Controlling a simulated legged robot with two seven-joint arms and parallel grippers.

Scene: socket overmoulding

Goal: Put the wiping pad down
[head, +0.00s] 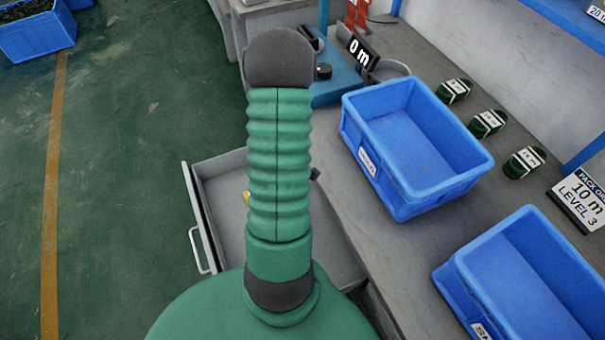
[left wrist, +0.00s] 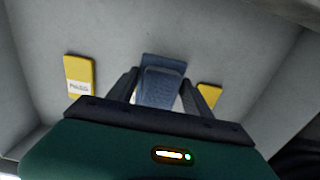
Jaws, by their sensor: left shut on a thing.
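The wiping pad (left wrist: 163,66) is a dark blue-grey block in the left wrist view. My left gripper (left wrist: 160,84) is shut on it, with a dark finger on each side. Pad and gripper are over the grey floor of the open drawer (head: 229,186); whether the pad touches the floor I cannot tell. In the head view my green arm hides the gripper and most of the drawer's middle. My right gripper is in neither view.
In the drawer, a yellow labelled item (left wrist: 79,76) lies left of the pad and another yellow item (left wrist: 209,95) right of it. A blue bin (head: 474,160) and a second blue bin (head: 452,275) stand on the bench. Several green coils (head: 488,123) line the back.

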